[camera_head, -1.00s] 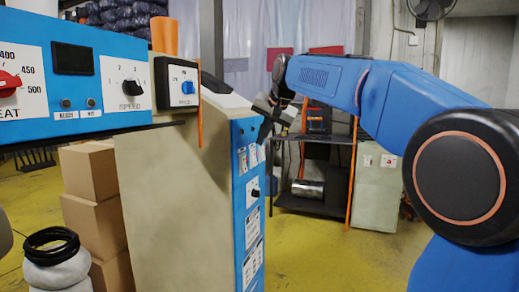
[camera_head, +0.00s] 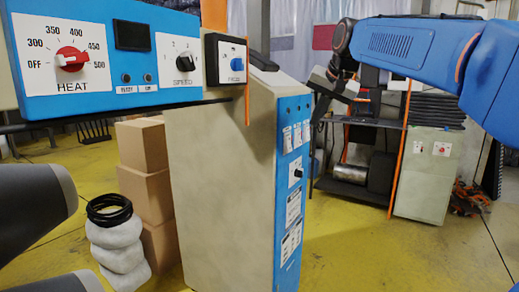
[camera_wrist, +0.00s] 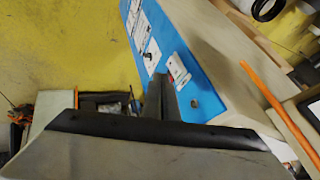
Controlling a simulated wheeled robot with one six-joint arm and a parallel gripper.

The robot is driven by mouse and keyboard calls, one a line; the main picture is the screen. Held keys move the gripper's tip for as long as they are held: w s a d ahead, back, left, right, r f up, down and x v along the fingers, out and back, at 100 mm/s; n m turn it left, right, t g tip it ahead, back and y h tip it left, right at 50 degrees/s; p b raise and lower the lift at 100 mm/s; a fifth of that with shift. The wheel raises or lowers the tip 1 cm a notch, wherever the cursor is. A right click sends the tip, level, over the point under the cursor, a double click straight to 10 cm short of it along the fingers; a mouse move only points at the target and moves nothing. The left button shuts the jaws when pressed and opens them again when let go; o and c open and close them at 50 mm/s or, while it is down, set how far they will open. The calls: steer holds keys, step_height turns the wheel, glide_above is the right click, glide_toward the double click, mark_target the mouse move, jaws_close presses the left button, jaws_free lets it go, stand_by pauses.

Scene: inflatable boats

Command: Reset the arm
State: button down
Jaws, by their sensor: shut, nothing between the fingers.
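My blue arm reaches in from the right in the head view. My gripper (camera_head: 318,112) hangs at its end, dark and pointing down, beside the top of the machine cabinet's blue front. The fingers look closed together and hold nothing. In the wrist view my gripper (camera_wrist: 160,92) shows as dark, narrow fingers over the blue panel. A broad grey and black piece fills the bottom of that view.
A beige cabinet with a blue front (camera_head: 292,200) stands mid-view. A blue control panel (camera_head: 110,50) with a HEAT knob is at upper left. Boxes (camera_head: 143,147), stacked white rolls (camera_head: 118,250) and a cluttered shelf (camera_head: 350,190) stand around. Yellow floor is clear at lower right.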

steer(key=s+d+f+n+g, duration=0.1)
steer(key=s+d+f+n, duration=0.1)
steer(key=s+f, duration=1.6)
steer(key=s+d+f+n+g+h, duration=0.1)
steer(key=s+d+f+n, duration=0.1)
steer(key=s+f, duration=1.6)
steer(key=shift+s+d+n+h, duration=0.2)
steer(key=shift+s+n+h, duration=0.1)
steer(key=shift+s+n, duration=0.45)
steer(key=shift+a, duration=0.15)
